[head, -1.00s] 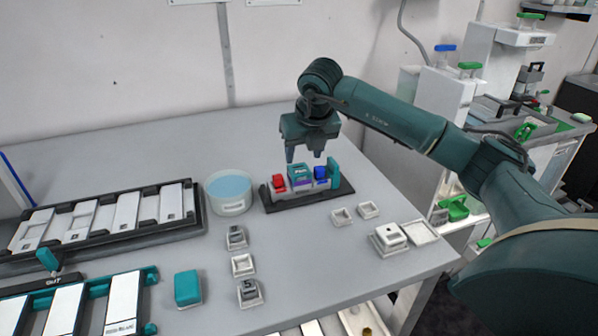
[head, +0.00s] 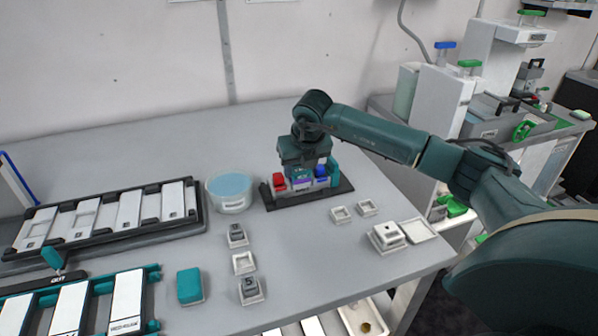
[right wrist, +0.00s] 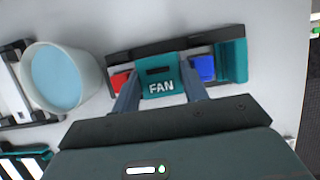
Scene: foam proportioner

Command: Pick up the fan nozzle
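The fan nozzle (right wrist: 159,86) is a teal block lettered FAN in the right wrist view. It sits in the dark rack (head: 328,198) between a red block (right wrist: 119,81) and a blue block (right wrist: 203,68). In the head view the fan nozzle (head: 301,175) shows just below my right gripper (head: 304,168). The right fingers (right wrist: 160,92) stand close on both sides of the nozzle. I cannot tell whether they press on it or a small gap is left. My left gripper is not in view.
A white tub of blue liquid (head: 230,191) stands left of the rack. Small white trays (head: 341,214) and a white block (head: 387,236) lie to the right. A black tray of white plates (head: 105,218) is at the left. The bench behind the rack is clear.

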